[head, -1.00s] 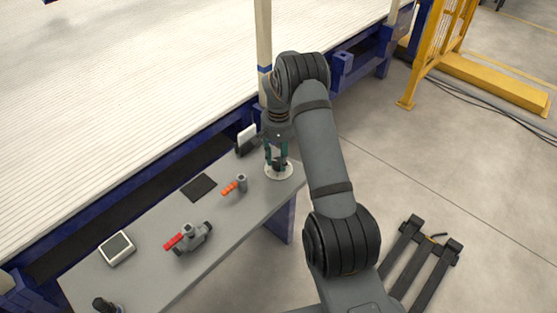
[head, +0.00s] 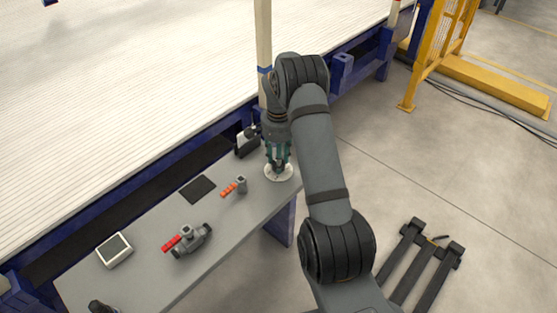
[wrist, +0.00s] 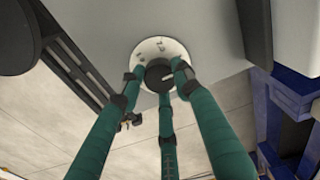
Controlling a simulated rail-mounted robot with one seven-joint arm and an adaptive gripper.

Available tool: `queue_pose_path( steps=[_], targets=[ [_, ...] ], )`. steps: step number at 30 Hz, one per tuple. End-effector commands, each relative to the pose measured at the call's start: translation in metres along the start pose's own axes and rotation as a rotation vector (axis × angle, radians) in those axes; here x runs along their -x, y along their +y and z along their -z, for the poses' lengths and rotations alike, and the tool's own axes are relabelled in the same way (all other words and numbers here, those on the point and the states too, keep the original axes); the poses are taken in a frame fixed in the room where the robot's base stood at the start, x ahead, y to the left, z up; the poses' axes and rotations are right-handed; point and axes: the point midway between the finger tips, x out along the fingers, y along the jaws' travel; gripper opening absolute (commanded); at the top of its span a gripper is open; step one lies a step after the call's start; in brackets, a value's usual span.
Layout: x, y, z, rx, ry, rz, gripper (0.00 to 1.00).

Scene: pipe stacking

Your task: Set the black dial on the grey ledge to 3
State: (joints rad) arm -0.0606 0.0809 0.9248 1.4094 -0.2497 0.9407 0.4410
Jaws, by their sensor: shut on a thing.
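The black dial (wrist: 158,75) sits on a round white plate (wrist: 150,52) with dark marks, on the grey ledge (head: 225,222). A pale pointer line shows on the dial's top, but I cannot tell which number it points to. My gripper (head: 278,168) has green fingers and points down at the right end of the ledge. In the wrist view its fingers (wrist: 160,88) are closed around the dial. In the head view the dial is mostly hidden by the fingers, and the plate's white rim (head: 288,178) shows around them.
A grey valve with a red handle (head: 190,240), a small orange-handled valve (head: 235,187), a black pad (head: 198,189) and a white-framed box (head: 114,250) stand on the ledge. A dark box with a white face (head: 246,143) stands close behind my gripper. A white slatted surface (head: 130,80) lies behind.

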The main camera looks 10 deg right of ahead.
Motion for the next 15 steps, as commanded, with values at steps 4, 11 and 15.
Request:
queue_pose_path(
  steps=[4,11,15],
  targets=[
    [-0.001,0.0013,-0.0018,-0.003,-0.006,-0.004,0.07],
    [-0.001,0.0011,-0.0019,-0.001,-0.006,-0.003,0.37],
    [-0.0007,0.0006,-0.0013,0.0,-0.004,-0.002,0.46]
  ],
)
